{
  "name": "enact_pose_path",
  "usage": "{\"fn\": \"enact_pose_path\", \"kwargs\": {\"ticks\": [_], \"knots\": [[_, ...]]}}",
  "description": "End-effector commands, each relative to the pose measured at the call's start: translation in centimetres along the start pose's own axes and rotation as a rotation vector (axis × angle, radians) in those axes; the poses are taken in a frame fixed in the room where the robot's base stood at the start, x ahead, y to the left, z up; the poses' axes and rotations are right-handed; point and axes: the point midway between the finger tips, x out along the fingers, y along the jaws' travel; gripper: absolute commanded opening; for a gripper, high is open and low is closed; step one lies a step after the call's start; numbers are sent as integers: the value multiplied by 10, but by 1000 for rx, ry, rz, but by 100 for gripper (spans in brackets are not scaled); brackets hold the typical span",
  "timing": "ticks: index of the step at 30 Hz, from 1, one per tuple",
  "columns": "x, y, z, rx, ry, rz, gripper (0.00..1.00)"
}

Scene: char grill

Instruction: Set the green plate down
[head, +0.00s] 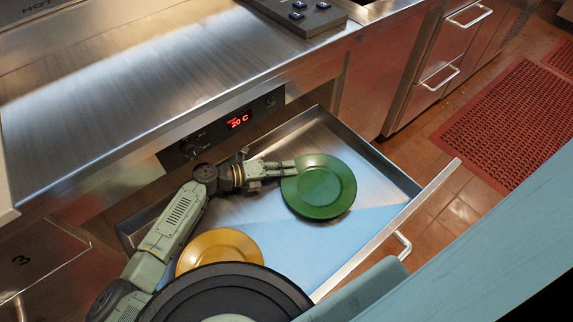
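The green plate (323,188) is over the right part of the open metal drawer. It looks roughly level, and I cannot tell whether its underside touches the drawer floor. My gripper (289,168) reaches in from the left and its fingertips are at the plate's upper-left rim. The fingers look close together on that rim; the exact contact is too small to see clearly.
The open drawer (391,171) has raised metal walls and a front handle. A yellow plate (220,244) lies in its lower left, partly hidden by my body. Bare drawer floor shows around the green plate. A steel counter (170,80) with a control panel stands behind.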

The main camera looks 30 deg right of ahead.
Motion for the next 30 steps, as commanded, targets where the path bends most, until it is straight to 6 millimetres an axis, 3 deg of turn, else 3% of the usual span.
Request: {"fn": "enact_pose_path", "kwargs": {"ticks": [6,11,21,30], "knots": [[1,4,-1,-1,-1,-2,0],[0,3,-1,0,-1,0,13],[-1,-2,1,0,-1,0,13],[-48,3,0,1,-2,4,13]]}}
